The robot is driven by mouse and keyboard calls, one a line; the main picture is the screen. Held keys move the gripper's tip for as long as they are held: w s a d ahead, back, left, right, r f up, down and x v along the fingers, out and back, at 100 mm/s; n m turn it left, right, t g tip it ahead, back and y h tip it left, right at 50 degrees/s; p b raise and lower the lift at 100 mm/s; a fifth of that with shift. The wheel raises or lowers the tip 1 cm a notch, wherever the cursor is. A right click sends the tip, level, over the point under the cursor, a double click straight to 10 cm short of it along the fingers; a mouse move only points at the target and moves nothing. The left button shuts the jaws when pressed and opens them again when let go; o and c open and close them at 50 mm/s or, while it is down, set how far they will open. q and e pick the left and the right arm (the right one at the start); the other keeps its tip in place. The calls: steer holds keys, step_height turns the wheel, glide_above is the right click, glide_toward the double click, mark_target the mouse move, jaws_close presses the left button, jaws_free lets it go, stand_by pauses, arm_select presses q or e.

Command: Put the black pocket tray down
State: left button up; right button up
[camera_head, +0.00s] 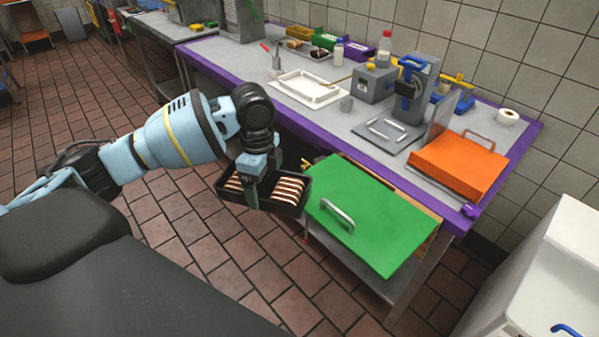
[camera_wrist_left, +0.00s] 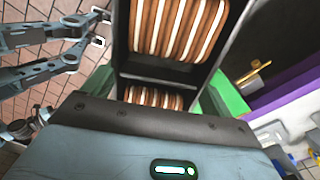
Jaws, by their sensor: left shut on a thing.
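The black pocket tray (camera_head: 290,210) holds several brown cream-filled sandwiches in rows and hangs in the air just left of the green panel. My left gripper (camera_head: 262,188) is shut on the tray, with fingers reaching down over it and hiding part of its middle. The tray (camera_wrist_left: 170,70) also fills the upper middle of the left wrist view, with the sandwiches in two of its pockets.
The green panel (camera_head: 375,225) with a metal handle is just right of the tray, at the purple-edged table (camera_head: 335,135). An orange case (camera_head: 460,165), a white tray (camera_head: 305,90) and grey machines (camera_head: 375,82) stand on the table. Brick floor (camera_head: 210,245) lies below the tray.

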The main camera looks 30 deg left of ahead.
mark_target(240, 198)
arm_select(q)
steer(key=s+a+f+n, duration=0.1)
steer(key=a+f+n, duration=0.1)
steer(key=s+a+f+n, duration=0.2)
steer(key=shift+s+a+n, duration=0.2)
steer(key=shift+s+n, duration=0.05)
steer(key=shift+n, duration=0.15)
steer(key=s+d+f+n, duration=0.1)
steer(key=s+f+n, duration=0.4)
steer(key=f+n, duration=0.15)
steer(key=s+d+f+n, duration=0.1)
steer(key=s+d+n, duration=0.1)
steer(key=d, duration=0.5)
steer(key=s+d+f+n, duration=0.2)
steer(key=d, duration=0.5)
steer(key=shift+d, duration=0.25)
steer(key=shift+a+f+n, duration=0.1)
steer(key=shift+f+n, duration=0.05)
steer(key=shift+n, duration=0.1)
